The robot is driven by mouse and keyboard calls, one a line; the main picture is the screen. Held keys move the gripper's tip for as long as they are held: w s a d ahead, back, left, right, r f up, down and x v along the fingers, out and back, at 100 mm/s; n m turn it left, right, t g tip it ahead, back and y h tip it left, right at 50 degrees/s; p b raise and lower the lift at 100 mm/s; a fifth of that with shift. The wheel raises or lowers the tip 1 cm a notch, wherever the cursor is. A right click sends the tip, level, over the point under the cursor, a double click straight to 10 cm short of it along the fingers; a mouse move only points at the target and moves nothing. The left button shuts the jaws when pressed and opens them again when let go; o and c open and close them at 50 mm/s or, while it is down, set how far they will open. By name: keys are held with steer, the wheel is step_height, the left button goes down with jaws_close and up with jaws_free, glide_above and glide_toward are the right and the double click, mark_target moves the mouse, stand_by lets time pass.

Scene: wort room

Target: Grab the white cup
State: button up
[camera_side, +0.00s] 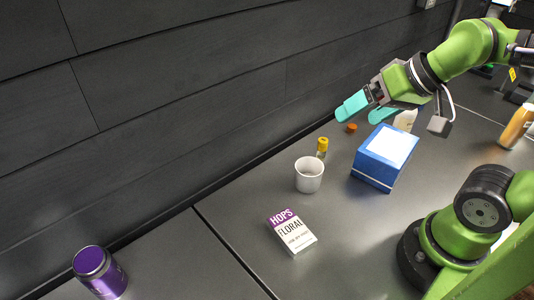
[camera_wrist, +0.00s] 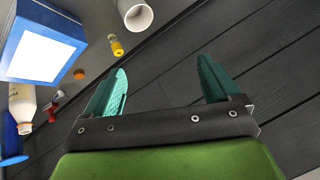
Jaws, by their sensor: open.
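The white cup (camera_side: 309,175) stands upright on the dark table, left of the blue box in the side view. It also shows at the top of the wrist view (camera_wrist: 137,14), partly cut off by the frame edge. My gripper (camera_side: 364,112) is open and empty, above the table and behind the blue box in the side view, up and to the right of the cup. In the wrist view its two teal fingers (camera_wrist: 160,80) are spread apart with nothing between them. The cup is clear of the fingers.
A yellow-capped vial (camera_side: 322,147) stands close behind the cup. A blue box (camera_side: 385,158) is to its right and a hops packet (camera_side: 291,232) lies in front. An orange cap (camera_side: 352,128) lies near the dark wall (camera_side: 180,90). A purple can (camera_side: 99,272) stands far left.

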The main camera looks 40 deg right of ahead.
steer(key=shift+o, duration=1)
steer(key=n+g+h, duration=0.2)
steer(key=g, duration=0.3)
glide_toward(308, 173)
steer(key=shift+a+f+m+g, duration=0.3)
steer(key=shift+a+f, duration=0.65)
steer(key=shift+a, duration=0.25)
step_height(308, 173, down, 5)
steer(key=shift+w+d+f, duration=0.1)
steer(key=c, duration=1.1)
steer(key=shift+o, duration=0.2)
